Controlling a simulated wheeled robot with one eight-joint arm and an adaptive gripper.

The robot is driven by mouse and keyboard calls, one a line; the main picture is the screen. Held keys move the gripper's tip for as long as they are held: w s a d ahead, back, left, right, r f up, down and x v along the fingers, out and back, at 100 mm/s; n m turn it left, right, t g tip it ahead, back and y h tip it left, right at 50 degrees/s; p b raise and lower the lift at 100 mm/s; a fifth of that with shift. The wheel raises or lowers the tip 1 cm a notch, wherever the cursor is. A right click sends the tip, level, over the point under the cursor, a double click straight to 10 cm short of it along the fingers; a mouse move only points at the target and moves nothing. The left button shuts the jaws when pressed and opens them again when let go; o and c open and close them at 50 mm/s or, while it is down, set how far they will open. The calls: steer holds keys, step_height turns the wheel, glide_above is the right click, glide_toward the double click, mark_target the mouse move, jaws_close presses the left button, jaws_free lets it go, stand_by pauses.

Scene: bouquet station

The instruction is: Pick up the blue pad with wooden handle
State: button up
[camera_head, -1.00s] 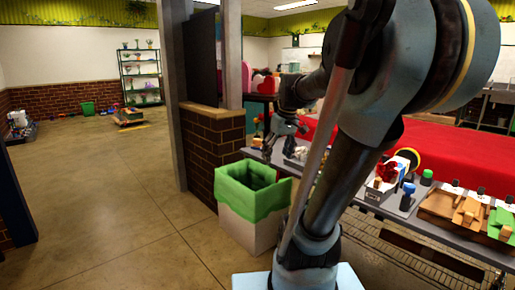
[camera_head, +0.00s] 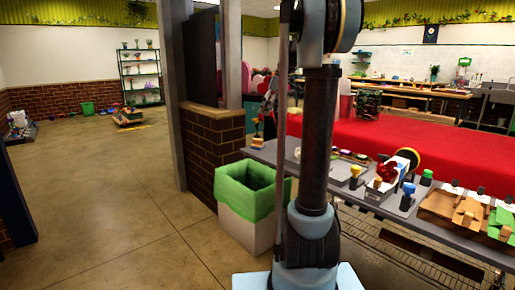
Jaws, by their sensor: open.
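A small piece with a blue knob-like top (camera_head: 408,188) stands upright on the grey table to the right of my arm. It is the only clearly blue item on the table; I cannot make out a wooden handle on it. My gripper (camera_head: 268,104) is a dark shape at the left edge of my upright arm, near the back left end of the table. It is open, mostly hidden behind the arm, and well apart from the blue-topped piece. I see nothing held in it.
The grey table (camera_head: 339,184) also holds a yellow-topped piece (camera_head: 355,171), a white device with a yellow ring (camera_head: 407,160), a green-capped piece (camera_head: 426,177) and wooden trays (camera_head: 437,206). A green-lined bin (camera_head: 247,193) stands left of my arm. Open floor lies further left.

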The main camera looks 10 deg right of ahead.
glide_toward(258, 139)
steer(key=x, duration=0.2)
steer(key=w+x, duration=0.1)
steer(key=x, duration=0.2)
steer(key=shift+w+a, duration=0.1)
steer(key=shift+w, duration=0.05)
steer(key=shift+s+x, duration=0.25)
steer(key=shift+x, duration=1.15)
steer(key=shift+s+x, duration=0.2)
steer(key=shift+x, duration=1.15)
steer(key=shift+f, duration=0.15)
steer(key=c, duration=1.3)
steer(key=shift+o, duration=0.2)
step_height(258, 139, up, 10)
steer(key=shift+r, duration=0.1)
